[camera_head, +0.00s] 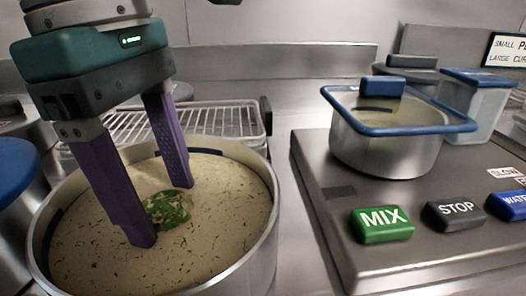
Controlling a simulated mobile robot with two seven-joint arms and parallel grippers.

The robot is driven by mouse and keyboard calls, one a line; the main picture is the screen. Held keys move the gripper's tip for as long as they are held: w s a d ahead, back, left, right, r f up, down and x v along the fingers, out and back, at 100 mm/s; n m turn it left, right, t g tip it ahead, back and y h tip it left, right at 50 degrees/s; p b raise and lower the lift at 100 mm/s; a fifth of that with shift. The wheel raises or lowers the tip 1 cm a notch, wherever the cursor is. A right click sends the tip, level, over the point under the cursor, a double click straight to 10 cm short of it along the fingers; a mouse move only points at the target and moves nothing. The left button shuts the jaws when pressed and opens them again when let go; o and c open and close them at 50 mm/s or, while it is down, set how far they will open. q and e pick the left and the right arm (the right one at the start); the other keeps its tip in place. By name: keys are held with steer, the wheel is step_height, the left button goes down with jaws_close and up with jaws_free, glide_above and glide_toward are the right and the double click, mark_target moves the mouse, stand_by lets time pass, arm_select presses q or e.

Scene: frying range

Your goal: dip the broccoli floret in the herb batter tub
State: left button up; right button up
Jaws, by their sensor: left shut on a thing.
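The herb batter tub (262,255) is a round metal tub at the lower left, filled with beige batter flecked with green. My left gripper (166,215) reaches down into the tub with its purple fingers. It is shut on the broccoli floret (172,209), which shows green with patches of batter between the fingertips. The floret sits at the batter's surface, and its lower part is hidden. The tips of the fingers are at or in the batter; I cannot tell how deep. My right gripper is not in view.
A wire rack (215,120) lies behind the tub. To the right, a machine (310,175) carries a blue-rimmed metal pot (385,150), a green MIX button (382,224), a dark STOP button (455,215) and a blue button (508,205). A clear blue-lidded container (475,108) stands behind.

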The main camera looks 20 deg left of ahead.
arm_select(q)
steer(key=shift+r+p, duration=2.45)
steer(key=shift+r, duration=1.5)
step_height(320, 180, up, 3)
steer(key=shift+p, duration=0.9)
